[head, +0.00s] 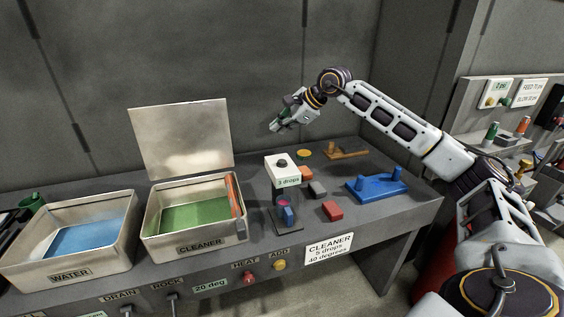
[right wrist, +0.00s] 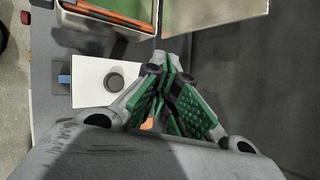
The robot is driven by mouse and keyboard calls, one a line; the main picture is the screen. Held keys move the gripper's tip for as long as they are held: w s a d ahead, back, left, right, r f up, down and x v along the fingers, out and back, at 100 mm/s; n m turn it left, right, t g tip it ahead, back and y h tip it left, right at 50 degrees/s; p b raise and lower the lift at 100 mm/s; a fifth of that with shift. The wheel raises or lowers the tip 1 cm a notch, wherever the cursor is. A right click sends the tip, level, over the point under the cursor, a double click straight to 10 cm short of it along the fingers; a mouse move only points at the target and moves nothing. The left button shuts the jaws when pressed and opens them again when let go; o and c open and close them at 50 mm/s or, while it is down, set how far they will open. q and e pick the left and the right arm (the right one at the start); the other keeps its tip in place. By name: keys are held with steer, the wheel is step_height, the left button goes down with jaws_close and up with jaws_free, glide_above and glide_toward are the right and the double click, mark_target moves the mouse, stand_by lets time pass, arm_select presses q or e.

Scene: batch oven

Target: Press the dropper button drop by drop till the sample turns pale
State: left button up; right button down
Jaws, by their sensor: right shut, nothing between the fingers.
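The white dropper box (head: 282,173) stands on the bench, with a dark round button (head: 281,162) on top and a label reading "3 drops". Below its front, a small magenta sample (head: 283,202) sits on a dark stand beside a blue piece (head: 288,215). My right gripper (head: 276,125) is shut and empty, above and behind the box. In the right wrist view its green-padded fingers (right wrist: 170,100) are together, to the right of the box (right wrist: 90,92) and its button (right wrist: 115,81), apart from both. The sample is not clearly seen there. My left gripper is not in view.
The open cleaner tank (head: 151,240) with green liquid and a raised lid (head: 182,140) stands left of the box. The water tank (head: 20,278) is further left. Several blocks and a blue peg stand (head: 372,187) lie to the right. A sign (head: 329,248) reads 5 drops, 40 degrees.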

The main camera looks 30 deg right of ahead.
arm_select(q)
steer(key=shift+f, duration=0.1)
arm_select(e)
steer(key=shift+f, duration=0.15)
steer(key=b, duration=0.4)
glide_above(281, 162)
steer(key=shift+a+f, duration=0.15)
steer(key=shift+f, duration=2.55)
steer(key=shift+f+b, duration=0.35)
steer(key=shift+f, duration=0.2)
steer(key=shift+f+b, duration=0.65)
steer(key=shift+f, duration=0.2)
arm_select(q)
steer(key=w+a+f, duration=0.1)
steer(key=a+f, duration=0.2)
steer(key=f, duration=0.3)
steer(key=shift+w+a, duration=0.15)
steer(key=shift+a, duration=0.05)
arm_select(e)
steer(key=shift+f, duration=0.1)
arm_select(q)
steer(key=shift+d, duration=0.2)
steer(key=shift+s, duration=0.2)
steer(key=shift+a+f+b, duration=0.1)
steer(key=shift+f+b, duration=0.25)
steer(key=shift+b, duration=0.1)
arm_select(e)
steer(key=shift+f, duration=0.45)
